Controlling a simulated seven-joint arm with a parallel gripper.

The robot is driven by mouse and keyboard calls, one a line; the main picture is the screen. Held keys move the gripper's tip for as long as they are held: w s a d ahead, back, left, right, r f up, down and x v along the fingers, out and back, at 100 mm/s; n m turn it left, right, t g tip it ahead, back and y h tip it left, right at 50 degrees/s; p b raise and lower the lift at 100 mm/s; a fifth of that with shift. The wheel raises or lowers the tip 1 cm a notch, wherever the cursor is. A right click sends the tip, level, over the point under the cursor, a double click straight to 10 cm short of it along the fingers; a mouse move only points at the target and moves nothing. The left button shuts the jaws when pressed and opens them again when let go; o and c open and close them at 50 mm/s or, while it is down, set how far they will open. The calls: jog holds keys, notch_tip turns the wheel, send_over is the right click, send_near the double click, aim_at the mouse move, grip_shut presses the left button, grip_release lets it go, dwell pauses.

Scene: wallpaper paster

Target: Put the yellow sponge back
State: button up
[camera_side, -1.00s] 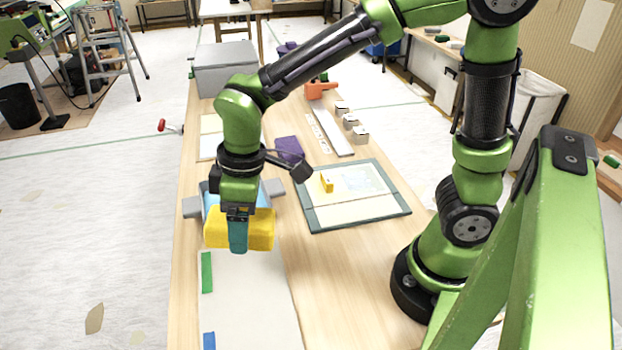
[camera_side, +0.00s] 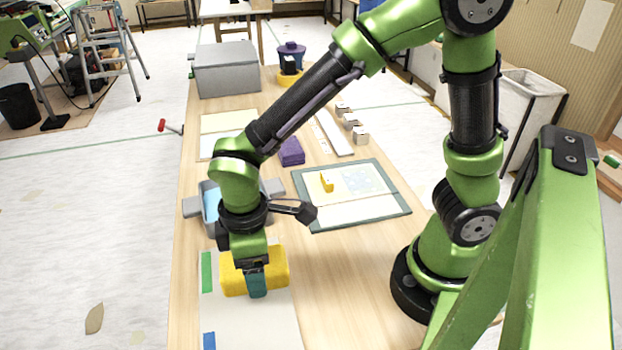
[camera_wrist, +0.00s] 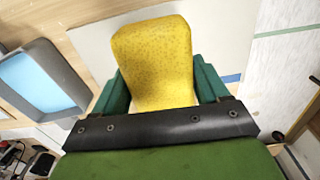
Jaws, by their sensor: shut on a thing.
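My gripper (camera_side: 257,284) is shut on the yellow sponge (camera_side: 273,268), with one teal finger showing on the near side. The sponge is over the far part of a pale sheet (camera_side: 245,330) on the table; I cannot tell whether it touches the sheet. In the wrist view the sponge (camera_wrist: 153,55) sits between both teal fingers, with its lower end hidden by my gripper (camera_wrist: 160,88).
A grey tray with a blue inside (camera_side: 210,205) stands just behind the sponge. Green tape (camera_side: 207,271) and blue tape (camera_side: 209,340) mark the sheet's left edge. A cutting mat (camera_side: 400,210), a purple block (camera_side: 291,151) and a grey box (camera_side: 226,70) lie farther back.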

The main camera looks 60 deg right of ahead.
aim_at(261, 299)
jog(key=shift+f, duration=3.15)
jog(key=shift+f, duration=0.1)
jog(key=shift+f, duration=0.1)
jog(key=o, duration=1.1)
jog(key=shift+f, duration=0.1)
jog(key=r, duration=1.6)
jog(key=shift+w+a+r, duration=0.1)
jog(key=shift+a+r, duration=0.1)
jog(key=shift+r, duration=0.2)
jog(key=s+d+r+m+t, duration=0.1)
jog(key=d+m+t, duration=0.1)
jog(key=d+m, duration=0.2)
jog(key=s+d+r+m+t+y, duration=0.1)
jog(key=d+r+m+t, duration=0.1)
jog(key=d, duration=0.5)
jog(key=s+d+r+m+t+y, duration=0.1)
jog(key=d+r+m+t, duration=0.1)
jog(key=d+m, duration=0.3)
jog(key=shift+s+d+r+m+t, duration=0.1)
jog(key=shift+s+r+m+t, duration=0.05)
jog(key=shift+m+t, duration=0.25)
jog(key=shift+s+d+r+m+t, duration=0.15)
jog(key=shift+m+t, duration=0.15)
jog(key=shift+m, duration=0.2)
